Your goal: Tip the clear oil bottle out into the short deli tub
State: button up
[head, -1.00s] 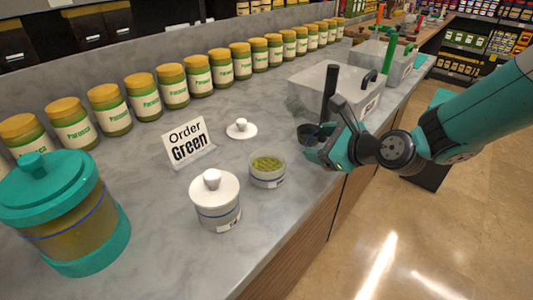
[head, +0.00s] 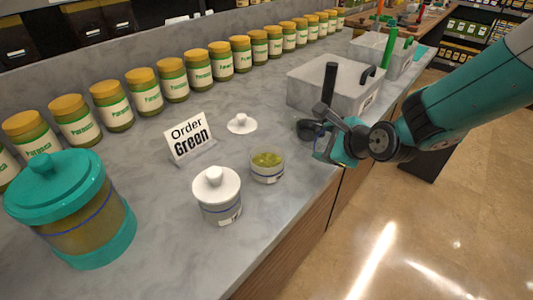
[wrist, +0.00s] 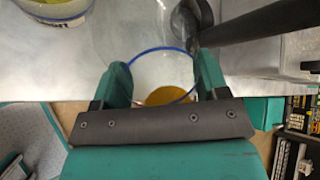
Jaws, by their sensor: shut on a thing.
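My gripper (head: 326,143) is at the counter's front edge, right of the tubs. In the wrist view its fingers (wrist: 163,85) are closed on a clear vessel (wrist: 160,68) with a blue line and amber contents, seemingly the oil bottle. It is hard to make out in the head view. The short deli tub (head: 267,168) stands open on the counter, left of my gripper, with green contents and a small label. Part of it shows at the wrist view's top left (wrist: 55,18). The bottle is apart from the tub.
A dark ladle (head: 329,85) with an upright handle is close beside my gripper. A white-lidded tub (head: 217,198), loose white lid (head: 241,124), order sign (head: 189,142) and teal-lidded jar (head: 75,215) stand left. A grey box (head: 355,82) is behind; several jars line the back.

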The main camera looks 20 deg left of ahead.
jog(key=shift+w+d+f+n+h+p, duration=0.1)
jog(key=shift+d+f+n+h+p, duration=0.1)
jog(key=shift+d+n+h+p, duration=0.25)
dwell(0.5)
jog(key=shift+s+d+f+n+t+h+p, duration=0.15)
jog(key=shift+s+d+f+h+p, duration=0.05)
jog(key=shift+s+h, duration=0.25)
jog(key=shift+s+d+f+n+t+h+p, duration=0.1)
jog(key=shift+s+d+f+t+h+p, duration=0.1)
jog(key=shift+s+h, duration=0.15)
dwell(0.3)
jog(key=shift+s+a+f+n+h, duration=0.1)
jog(key=shift+s+a+n+h, duration=0.05)
jog(key=shift+a+n+h, duration=0.35)
dwell(0.6)
jog(key=shift+r, duration=0.2)
jog(key=shift+w+a+r+t+h+p, duration=0.3)
jog(key=shift+w+r+h+p, duration=0.25)
jog(key=shift+w+r+h, duration=0.3)
jog(key=shift+a+r+n, duration=0.15)
jog(key=shift+r+n, duration=0.15)
jog(key=shift+n, duration=0.1)
dwell(0.5)
